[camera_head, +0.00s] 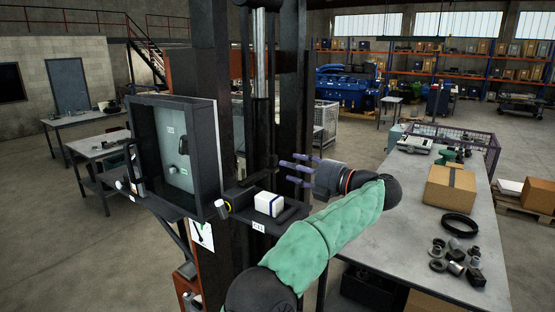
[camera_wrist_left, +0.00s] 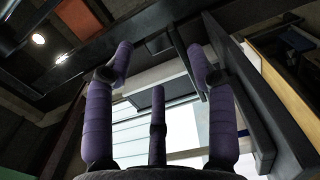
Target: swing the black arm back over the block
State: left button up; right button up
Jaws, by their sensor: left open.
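A white block (camera_head: 268,203) with a dark band sits on a dark shelf (camera_head: 290,216) on the front of the press column. A black arm (camera_head: 250,178) is behind and to the left of the block, beside the column, and does not cover the block's top. My left gripper (camera_head: 293,170) is open, its purple fingers pointing left, above and to the right of the block, apart from it. In the left wrist view the spread fingers (camera_wrist_left: 160,75) hold nothing; a dark bar (camera_wrist_left: 190,65) shows beyond their tips. My right gripper is not in view.
An open grey cabinet (camera_head: 172,145) stands left of the shelf. A workbench (camera_head: 415,240) at the right carries a cardboard box (camera_head: 450,186), a black ring (camera_head: 460,225) and several metal parts. Dark columns rise behind the shelf.

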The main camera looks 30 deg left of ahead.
aim_at(276, 162)
pick_arm(q)
jog(key=a, duration=0.2)
jog(key=a+p, duration=0.1)
jog(key=a, duration=0.3)
jog(key=shift+w, duration=0.4)
jog(key=shift+d, duration=0.1)
